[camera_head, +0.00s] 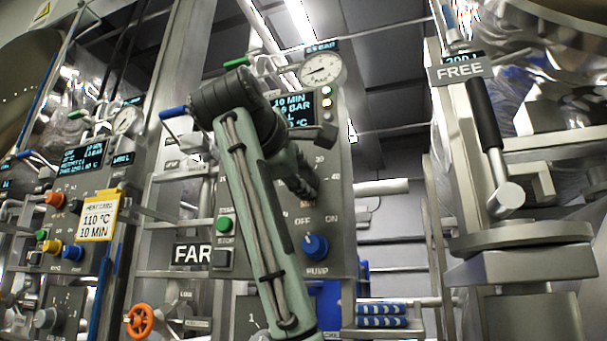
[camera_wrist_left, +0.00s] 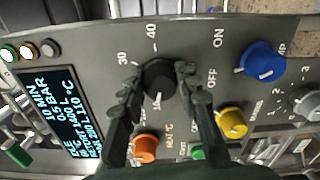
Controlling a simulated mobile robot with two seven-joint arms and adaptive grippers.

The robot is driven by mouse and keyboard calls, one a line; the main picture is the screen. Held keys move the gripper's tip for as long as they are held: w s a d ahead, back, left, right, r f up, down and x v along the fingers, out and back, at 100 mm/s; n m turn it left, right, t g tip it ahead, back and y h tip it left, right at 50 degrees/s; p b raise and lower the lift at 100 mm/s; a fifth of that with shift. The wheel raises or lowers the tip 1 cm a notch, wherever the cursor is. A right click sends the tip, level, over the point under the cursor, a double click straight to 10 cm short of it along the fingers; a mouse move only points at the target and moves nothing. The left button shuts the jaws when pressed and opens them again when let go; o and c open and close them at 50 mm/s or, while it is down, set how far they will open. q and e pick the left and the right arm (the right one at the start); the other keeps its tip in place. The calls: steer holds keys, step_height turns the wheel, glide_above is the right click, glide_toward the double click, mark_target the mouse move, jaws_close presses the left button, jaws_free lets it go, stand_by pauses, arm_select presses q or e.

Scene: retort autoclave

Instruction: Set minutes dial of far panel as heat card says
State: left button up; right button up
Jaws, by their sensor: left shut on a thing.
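The far panel (camera_head: 341,200) is a grey control box, with the FAR sign (camera_head: 192,254) beside its lower left. My left gripper (camera_head: 303,187) is at its face. In the left wrist view the gripper (camera_wrist_left: 160,82) is shut on the black minutes dial (camera_wrist_left: 158,75), one finger on each side. Its scale shows 10, 30 and 40. The white pointer mark appears to face the 10. The panel screen (camera_wrist_left: 62,115) reads 10 MIN and 110 °C. The yellow-framed heat card (camera_head: 99,215), on the left panel, reads 110 °C, 10 MIN. My right gripper is out of view.
A blue knob (camera_wrist_left: 262,62), a yellow knob (camera_wrist_left: 231,122) and an orange knob (camera_wrist_left: 146,148) sit close to the dial. A pressure gauge (camera_head: 322,69) tops the panel. An orange handwheel (camera_head: 141,320) is low left.

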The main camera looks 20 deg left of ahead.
arm_select(q)
steer(key=shift+n, duration=0.7)
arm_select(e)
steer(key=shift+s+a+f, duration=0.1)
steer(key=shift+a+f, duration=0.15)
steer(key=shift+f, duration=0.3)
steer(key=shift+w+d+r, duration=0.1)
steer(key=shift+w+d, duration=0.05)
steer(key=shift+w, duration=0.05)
arm_select(q)
steer(key=o, duration=1.2)
steer(key=shift+c, duration=0.2)
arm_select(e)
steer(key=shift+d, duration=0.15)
arm_select(q)
steer(key=shift+s, duration=0.3)
steer(key=s, duration=0.7)
steer(key=shift+a, duration=0.15)
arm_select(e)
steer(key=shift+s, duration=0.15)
